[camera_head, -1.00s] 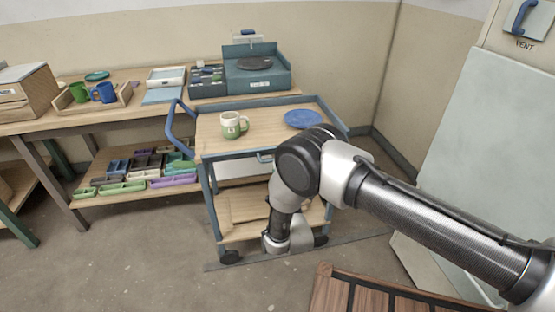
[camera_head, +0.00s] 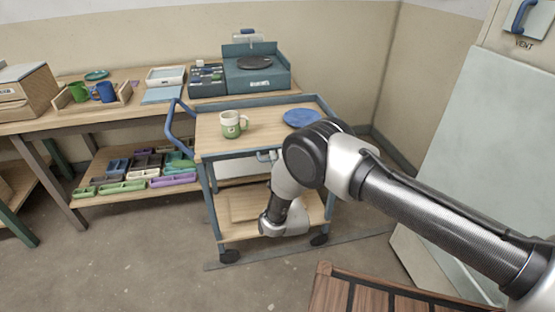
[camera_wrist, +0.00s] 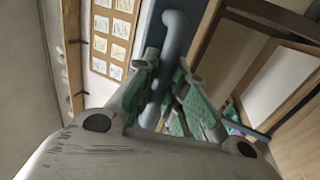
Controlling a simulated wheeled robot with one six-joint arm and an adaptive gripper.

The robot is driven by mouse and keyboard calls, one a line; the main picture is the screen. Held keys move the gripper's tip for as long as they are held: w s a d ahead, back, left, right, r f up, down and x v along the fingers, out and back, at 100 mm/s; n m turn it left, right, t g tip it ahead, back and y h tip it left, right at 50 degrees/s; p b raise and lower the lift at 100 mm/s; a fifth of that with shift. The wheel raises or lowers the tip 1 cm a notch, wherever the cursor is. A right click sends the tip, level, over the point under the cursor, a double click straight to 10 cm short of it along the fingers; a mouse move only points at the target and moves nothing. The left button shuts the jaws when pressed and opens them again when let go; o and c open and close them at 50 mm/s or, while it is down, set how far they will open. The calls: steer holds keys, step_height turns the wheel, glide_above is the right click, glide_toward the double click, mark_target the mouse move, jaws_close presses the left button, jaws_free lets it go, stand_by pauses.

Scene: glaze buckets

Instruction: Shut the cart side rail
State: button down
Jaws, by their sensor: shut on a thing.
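The cart (camera_head: 208,148) has a wooden top, a blue frame and a lower shelf. A blue-grey bar with a rounded end, which looks like part of the side rail (camera_wrist: 171,45), stands between my gripper's fingers (camera_wrist: 166,75) in the wrist view. The green-padded fingers are closed on it. In the head view a small grey part of my gripper (camera_head: 265,156) shows at the cart's near top edge, left of my arm. My arm hides much of that near side, so the rail's full angle cannot be told there.
A green and cream mug (camera_head: 231,125) and a blue plate (camera_head: 302,118) stand on the cart top. A blue push handle (camera_head: 178,124) sticks out at the cart's left. A workbench (camera_head: 60,122) runs behind on the left. A slatted wooden piece (camera_head: 335,292) is in front. Floor left of the cart is clear.

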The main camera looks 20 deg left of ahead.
steer(key=shift+w+a+r+g+h, duration=0.15)
steer(key=shift+r+g+h, duration=0.2)
steer(key=shift+g, duration=0.25)
steer(key=shift+w+a+r+g+h, duration=0.15)
steer(key=shift+r+g+h, duration=0.2)
steer(key=shift+g, duration=0.25)
steer(key=shift+w+a+r+g+h, duration=0.1)
steer(key=shift+w+r+g+h, duration=0.1)
steer(key=shift+g+h, duration=0.4)
steer(key=shift+w+a+r+g+h, duration=0.1)
steer(key=shift+w+g+h, duration=0.15)
steer(key=shift+g, duration=0.55)
steer(key=c, duration=1.5)
jaws_free()
steer(key=shift+f, duration=0.1)
steer(key=shift+o, duration=0.2)
steer(key=shift+s+d, duration=0.1)
steer(key=shift+s, duration=0.05)
steer(key=v, duration=1.1)
steer(key=shift+s+d+r, duration=0.2)
steer(key=shift+s, duration=0.1)
